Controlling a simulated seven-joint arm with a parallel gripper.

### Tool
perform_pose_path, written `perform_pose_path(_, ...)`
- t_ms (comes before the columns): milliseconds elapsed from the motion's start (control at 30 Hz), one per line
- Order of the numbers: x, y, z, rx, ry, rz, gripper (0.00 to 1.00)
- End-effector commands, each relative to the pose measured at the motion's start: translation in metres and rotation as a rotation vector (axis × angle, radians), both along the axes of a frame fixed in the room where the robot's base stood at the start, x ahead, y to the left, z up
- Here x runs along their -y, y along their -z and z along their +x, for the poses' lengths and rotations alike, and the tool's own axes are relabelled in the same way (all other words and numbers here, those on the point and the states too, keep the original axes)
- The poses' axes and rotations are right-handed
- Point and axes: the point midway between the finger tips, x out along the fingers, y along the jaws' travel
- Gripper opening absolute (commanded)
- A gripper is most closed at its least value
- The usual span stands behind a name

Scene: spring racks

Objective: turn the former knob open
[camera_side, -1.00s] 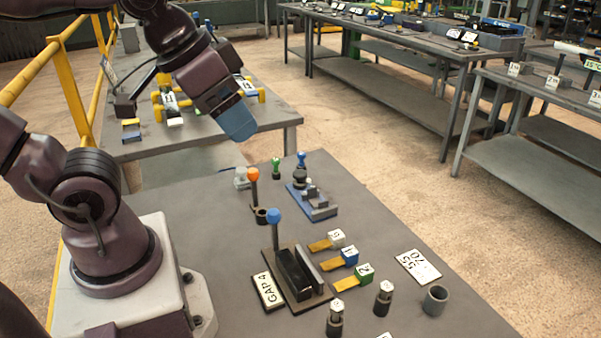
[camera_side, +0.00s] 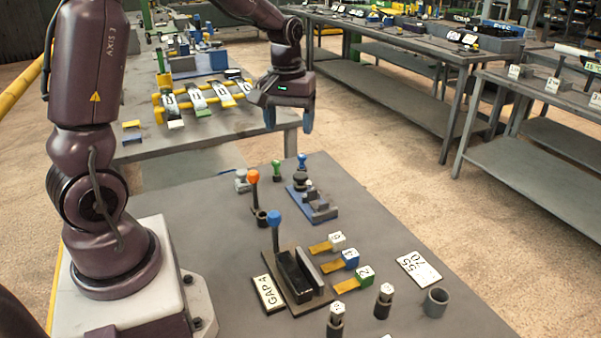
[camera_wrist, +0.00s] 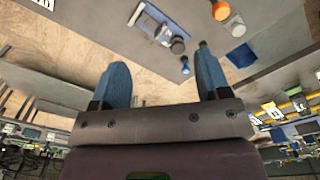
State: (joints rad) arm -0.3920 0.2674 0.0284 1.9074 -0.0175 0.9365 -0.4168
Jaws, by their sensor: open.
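A blue-based fixture (camera_side: 318,209) with grey blocks stands on the near table and carries a round black knob (camera_side: 301,178) at its far end. I take this for the former, though no label confirms it. In the wrist view the fixture (camera_wrist: 150,24) is at the top centre with its knob (camera_wrist: 178,46) below right. My gripper (camera_side: 290,117) is open and empty, pointing down, well above and beyond the knob. Its two blue fingers also show in the wrist view (camera_wrist: 161,62). Nothing is between them, and which way the knob is turned cannot be told.
An orange-ball lever (camera_side: 253,178), a green knob (camera_side: 276,168) and a blue knob (camera_side: 301,160) stand near the fixture. A blue-ball lever (camera_side: 274,218) rises beside the GAP4 plate (camera_side: 268,293). Numbered blocks are nearer. A rear table (camera_side: 215,130) holds a yellow rack.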

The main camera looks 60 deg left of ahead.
Motion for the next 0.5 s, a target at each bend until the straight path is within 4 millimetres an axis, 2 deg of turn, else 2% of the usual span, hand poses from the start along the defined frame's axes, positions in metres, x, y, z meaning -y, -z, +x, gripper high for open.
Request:
perform_pose_path(33,-0.019,0.019,0.011,-0.029,-0.107,-0.013,0.69)
perform_pose_path(100,-0.042,0.039,0.023,-0.055,-0.257,-0.023,0.69)
perform_pose_path(300,-0.097,0.092,0.050,-0.092,-0.679,-0.030,0.69)
perform_pose_path(400,-0.115,0.104,0.064,-0.080,-0.881,-0.024,0.69)
perform_pose_path(500,-0.124,0.095,0.079,-0.038,-1.032,-0.020,0.69)
